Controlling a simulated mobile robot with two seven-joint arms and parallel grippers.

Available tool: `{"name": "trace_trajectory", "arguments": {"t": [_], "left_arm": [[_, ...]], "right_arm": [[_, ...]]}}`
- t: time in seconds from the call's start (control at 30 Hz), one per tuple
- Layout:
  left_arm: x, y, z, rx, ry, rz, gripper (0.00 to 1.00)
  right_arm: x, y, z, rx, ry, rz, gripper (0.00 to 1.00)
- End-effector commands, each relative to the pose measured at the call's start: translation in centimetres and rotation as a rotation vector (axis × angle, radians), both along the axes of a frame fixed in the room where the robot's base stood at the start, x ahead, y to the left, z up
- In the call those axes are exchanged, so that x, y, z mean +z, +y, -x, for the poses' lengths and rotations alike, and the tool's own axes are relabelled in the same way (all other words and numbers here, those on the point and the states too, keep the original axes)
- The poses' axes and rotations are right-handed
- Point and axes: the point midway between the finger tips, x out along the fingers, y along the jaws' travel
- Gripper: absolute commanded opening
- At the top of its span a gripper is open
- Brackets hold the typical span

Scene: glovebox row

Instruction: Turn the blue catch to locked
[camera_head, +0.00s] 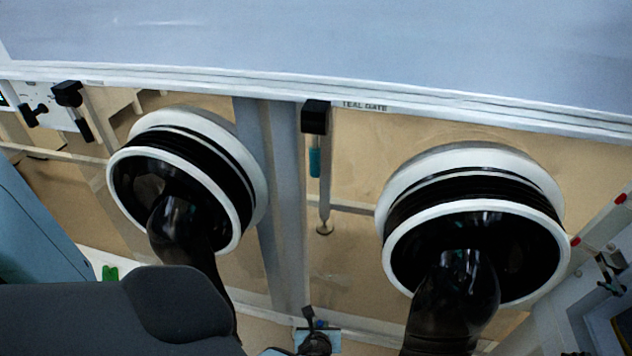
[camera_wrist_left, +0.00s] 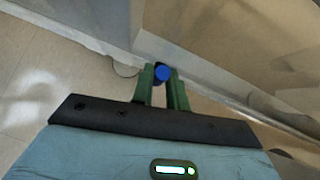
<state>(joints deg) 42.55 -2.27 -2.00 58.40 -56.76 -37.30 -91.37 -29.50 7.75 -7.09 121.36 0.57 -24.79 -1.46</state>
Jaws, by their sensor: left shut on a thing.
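In the left wrist view my left gripper (camera_wrist_left: 163,78) has its two green fingers closed around a blue round end, which looks like the blue catch (camera_wrist_left: 162,73). The fingers touch it from both sides and hide most of its body. Its turned position cannot be read. In the head view a small dark-blue lever (camera_head: 309,314) on a black fitting shows at the bottom centre, in front of a light blue plate (camera_head: 331,338). I cannot tell if it is the same catch. My right gripper is not in view.
Two glove ports with white rims, the left port (camera_head: 232,207) and the right port (camera_head: 552,277), have black gloves hanging out. A small green piece (camera_head: 110,273) shows at lower left.

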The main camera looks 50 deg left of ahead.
Motion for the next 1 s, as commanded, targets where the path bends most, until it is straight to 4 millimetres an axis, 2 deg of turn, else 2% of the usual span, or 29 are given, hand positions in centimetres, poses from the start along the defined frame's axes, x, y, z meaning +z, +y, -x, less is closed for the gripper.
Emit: {"name": "trace_trajectory", "arguments": {"t": [0.27, 0.73, 0.77, 0.8, 1.0], "left_arm": [[-0.15, -0.45, -0.12, 0.001, 0.048, -0.062, 0.0], [-0.18, -0.55, -0.16, -0.002, 0.055, -0.073, 0.0], [-0.18, -0.55, -0.16, -0.002, 0.055, -0.073, 0.18], [-0.18, -0.55, -0.16, -0.002, 0.055, -0.073, 0.23], [-0.12, -0.51, -0.23, -0.001, 0.052, -0.071, 0.24]], "right_arm": [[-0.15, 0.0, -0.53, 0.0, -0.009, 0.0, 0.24], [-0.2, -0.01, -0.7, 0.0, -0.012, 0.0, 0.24], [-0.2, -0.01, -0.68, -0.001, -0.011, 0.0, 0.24], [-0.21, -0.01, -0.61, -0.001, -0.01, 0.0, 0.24], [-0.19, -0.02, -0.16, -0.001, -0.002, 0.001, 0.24]]}}
